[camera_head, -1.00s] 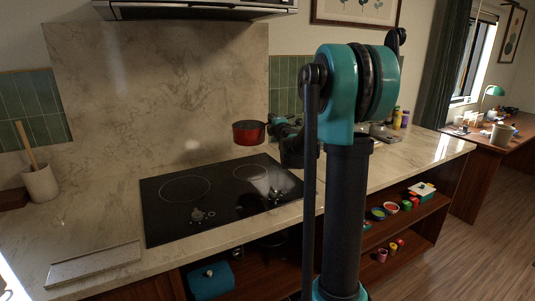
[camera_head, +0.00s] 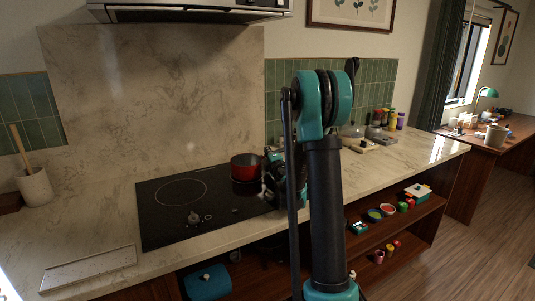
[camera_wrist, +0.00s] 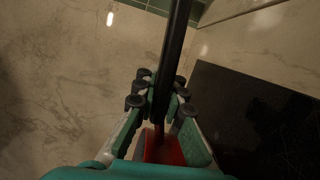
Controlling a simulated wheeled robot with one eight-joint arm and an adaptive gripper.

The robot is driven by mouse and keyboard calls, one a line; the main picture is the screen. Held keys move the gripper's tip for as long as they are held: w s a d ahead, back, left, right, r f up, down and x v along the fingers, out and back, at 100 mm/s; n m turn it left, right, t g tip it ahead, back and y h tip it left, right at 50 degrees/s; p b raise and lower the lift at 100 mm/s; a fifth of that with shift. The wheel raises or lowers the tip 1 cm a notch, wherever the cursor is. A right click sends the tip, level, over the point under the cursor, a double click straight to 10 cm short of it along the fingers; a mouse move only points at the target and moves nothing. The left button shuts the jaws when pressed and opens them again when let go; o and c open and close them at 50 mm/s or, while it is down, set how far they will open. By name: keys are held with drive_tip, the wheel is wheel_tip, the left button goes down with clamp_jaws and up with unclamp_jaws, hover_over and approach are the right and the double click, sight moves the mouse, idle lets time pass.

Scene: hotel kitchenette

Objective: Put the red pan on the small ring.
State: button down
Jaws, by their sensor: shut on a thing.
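The red pan (camera_head: 245,166) is upright at the back right of the black cooktop (camera_head: 160,226). It is over the small ring's area and hides that ring; I cannot tell whether its base touches the glass. The larger ring (camera_head: 181,193) shows bare on the left. My gripper (camera_wrist: 160,98) is shut on the pan's dark handle (camera_wrist: 175,42) in the wrist view, with part of the red pan (camera_wrist: 165,150) low in that picture. In the head view, my gripper is just right of the pan, partly hidden by my arm.
Cooktop controls (camera_head: 195,217) lie toward the front. A utensil crock (camera_head: 34,187) stands far left and a pale board (camera_head: 88,268) lies at the front left. Bottles (camera_head: 392,120) and a tray (camera_head: 366,144) are at the right. A range hood (camera_head: 190,10) hangs above.

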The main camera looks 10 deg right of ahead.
drive_tip(key=shift+f, duration=0.1)
drive_tip(key=c, duration=1.6)
unclamp_jaws()
drive_tip(key=s, duration=1.2)
drive_tip(key=shift+d, duration=0.4)
